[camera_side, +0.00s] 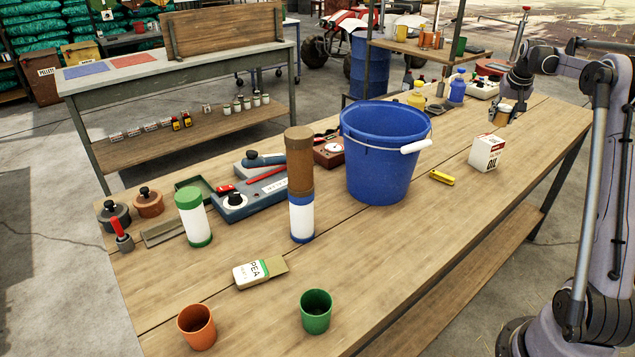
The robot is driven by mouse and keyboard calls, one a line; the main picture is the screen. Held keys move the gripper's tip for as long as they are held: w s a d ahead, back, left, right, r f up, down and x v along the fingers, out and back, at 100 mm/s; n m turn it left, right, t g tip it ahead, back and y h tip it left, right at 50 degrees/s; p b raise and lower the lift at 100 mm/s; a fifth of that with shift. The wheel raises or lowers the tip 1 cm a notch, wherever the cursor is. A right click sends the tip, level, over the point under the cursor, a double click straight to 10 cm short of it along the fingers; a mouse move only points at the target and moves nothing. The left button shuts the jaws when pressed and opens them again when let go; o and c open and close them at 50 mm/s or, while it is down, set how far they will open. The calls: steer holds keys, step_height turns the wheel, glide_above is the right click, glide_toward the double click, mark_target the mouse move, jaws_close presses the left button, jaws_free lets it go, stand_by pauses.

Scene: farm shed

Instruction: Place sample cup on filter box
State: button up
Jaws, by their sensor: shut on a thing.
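My gripper (500,116) is at the upper right, over the far right part of the workbench. It is shut on a small pale tan thing (508,106), mostly hidden by the fingers; I take it to be the sample cup, but its shape is unclear. A white box with red marks and the word OIL (487,153), which I take to be the filter box, stands upright on the bench. The box is just below and left of my gripper in the picture, apart from it. No other thing shows on top of the box.
A large blue bucket (378,160) stands left of the box, with a yellow tool (441,178) lying between them. Yellow (417,96) and blue (457,91) bottles stand behind. Orange (196,327) and green (316,312) cups stand at the near left. The bench right of the bucket is mostly clear.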

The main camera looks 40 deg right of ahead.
mark_target(495, 125)
steer(key=shift+w+a+f, duration=0.1)
steer(key=shift+w+f, duration=0.3)
steer(key=shift+w, duration=0.25)
steer(key=shift+f, duration=2)
steer(key=shift+f, duration=0.1)
steer(key=o, duration=1.1)
steer(key=shift+o, duration=0.2)
